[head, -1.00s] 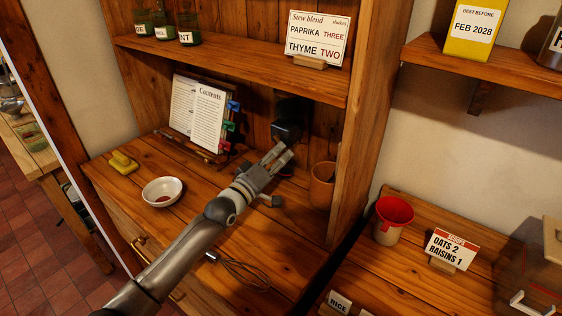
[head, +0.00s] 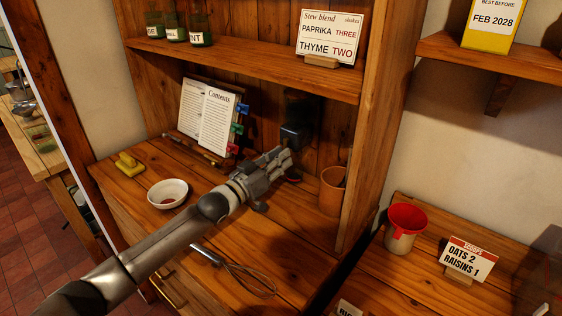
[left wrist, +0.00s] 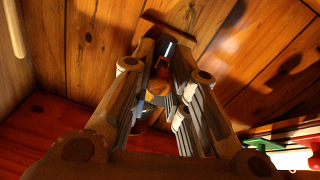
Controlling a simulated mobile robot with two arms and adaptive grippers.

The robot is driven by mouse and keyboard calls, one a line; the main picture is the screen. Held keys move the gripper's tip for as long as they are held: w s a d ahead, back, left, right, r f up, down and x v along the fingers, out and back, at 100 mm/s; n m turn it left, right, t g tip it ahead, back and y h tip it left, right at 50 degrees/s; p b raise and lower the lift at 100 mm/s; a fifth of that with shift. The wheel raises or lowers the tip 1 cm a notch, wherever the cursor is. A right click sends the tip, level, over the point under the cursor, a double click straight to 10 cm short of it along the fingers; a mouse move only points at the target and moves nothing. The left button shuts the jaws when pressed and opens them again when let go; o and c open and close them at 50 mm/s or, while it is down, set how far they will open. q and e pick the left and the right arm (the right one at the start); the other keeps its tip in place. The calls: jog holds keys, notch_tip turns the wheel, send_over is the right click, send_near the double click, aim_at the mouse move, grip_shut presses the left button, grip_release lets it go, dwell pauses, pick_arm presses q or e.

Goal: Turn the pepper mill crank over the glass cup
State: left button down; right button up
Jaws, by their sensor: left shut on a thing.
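The pepper mill (head: 294,134) is a dark blue body under a dark, see-through hopper on the back panel of the hutch. My left gripper (head: 284,157) is just below and in front of it. In the left wrist view my left gripper (left wrist: 168,62) has its fingers closed around a small part with a brown piece and a pale metal end, seemingly the crank (left wrist: 158,86). The fingers hide most of it. I cannot make out the glass cup; a small red spot shows beside the fingers. My right gripper is not in view.
A brown cup (head: 332,190) stands close right of the gripper, beside the hutch post. A recipe book (head: 215,120), white bowl (head: 168,193), yellow object (head: 130,165) and whisk (head: 245,280) are on the counter. A shelf (head: 250,68) runs above.

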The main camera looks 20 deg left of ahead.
pick_arm(q)
jog(key=shift+a, duration=0.1)
dwell(0.5)
jog(key=c, duration=1.3)
grip_release()
jog(key=v, duration=1.2)
